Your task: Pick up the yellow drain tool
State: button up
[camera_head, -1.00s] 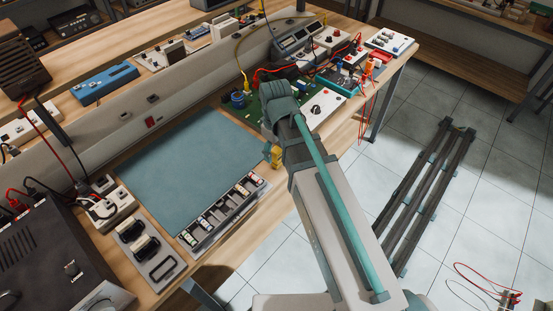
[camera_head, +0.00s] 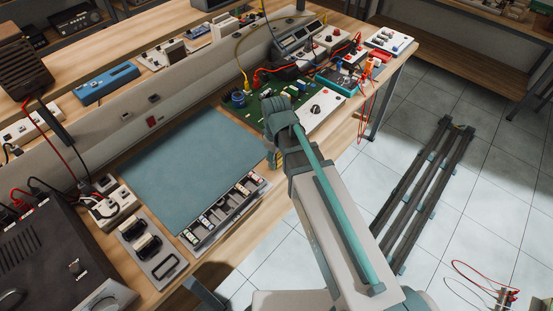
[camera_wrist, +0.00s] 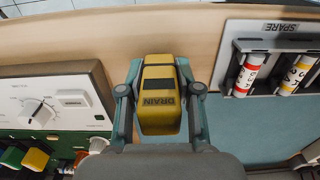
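The yellow drain tool (camera_wrist: 160,92), a small block with dark parts and the word DRAIN on top, is in the middle of the wrist view. It stands near the bench's front edge. My gripper (camera_wrist: 160,72) is around it, with one teal-grey finger on each side. The fingers look spread, with a narrow gap showing at the right side; contact on the left is hard to judge. In the head view my gripper (camera_head: 274,157) is low at the bench edge, and my arm hides most of the tool.
A teal mat (camera_head: 190,160) lies left of my gripper, with a tray of labelled fuses (camera_head: 224,212) in front of it. A green circuit board (camera_head: 254,103) and a white knob panel (camera_head: 318,110) are close behind and right. Floor opens beyond the bench's front edge.

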grip_shut()
jog(key=shift+r, duration=0.15)
